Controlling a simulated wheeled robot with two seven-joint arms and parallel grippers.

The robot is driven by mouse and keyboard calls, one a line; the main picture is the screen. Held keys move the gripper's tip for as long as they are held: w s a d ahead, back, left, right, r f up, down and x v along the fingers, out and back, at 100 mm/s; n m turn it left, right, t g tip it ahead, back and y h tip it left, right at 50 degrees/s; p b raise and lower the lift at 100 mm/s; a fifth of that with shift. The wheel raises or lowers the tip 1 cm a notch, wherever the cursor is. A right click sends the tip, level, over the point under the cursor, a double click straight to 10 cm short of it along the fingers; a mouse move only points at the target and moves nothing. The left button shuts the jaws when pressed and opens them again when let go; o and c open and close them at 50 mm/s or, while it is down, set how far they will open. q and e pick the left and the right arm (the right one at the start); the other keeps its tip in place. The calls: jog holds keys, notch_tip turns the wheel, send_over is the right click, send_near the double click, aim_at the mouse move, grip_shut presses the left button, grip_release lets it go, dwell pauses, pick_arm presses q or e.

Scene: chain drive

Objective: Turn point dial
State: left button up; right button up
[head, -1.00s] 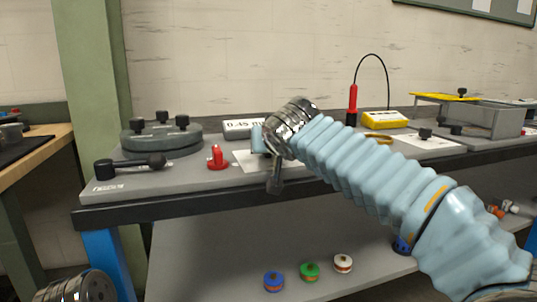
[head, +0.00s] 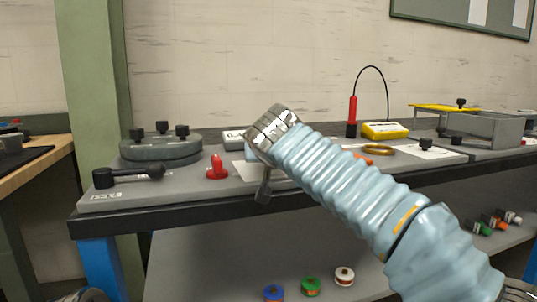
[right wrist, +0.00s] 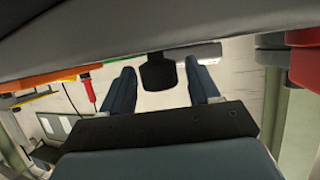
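A red knob with an upright grip (head: 217,168) stands on the grey bench panel, left of my right gripper. It seems to be the large red shape at the right edge of the right wrist view (right wrist: 305,62). My right gripper (right wrist: 160,66) is open, with its two dark fingers apart. A black knob-like part (right wrist: 158,74) shows between the fingers; I cannot tell whether they touch it. In the head view my right gripper (head: 264,187) is mostly hidden behind its wrist, over the panel's front edge. No dial marked as the point dial can be read. My left gripper is out of view.
A grey round fixture with black knobs (head: 160,150) and a black lever (head: 130,176) stand at the left. Several coloured spools sit on the lower shelf.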

jog(key=b+v, duration=0.1)
jog(key=v, duration=1.2)
jog(key=shift+s, duration=0.35)
jog(key=shift+r, duration=0.1)
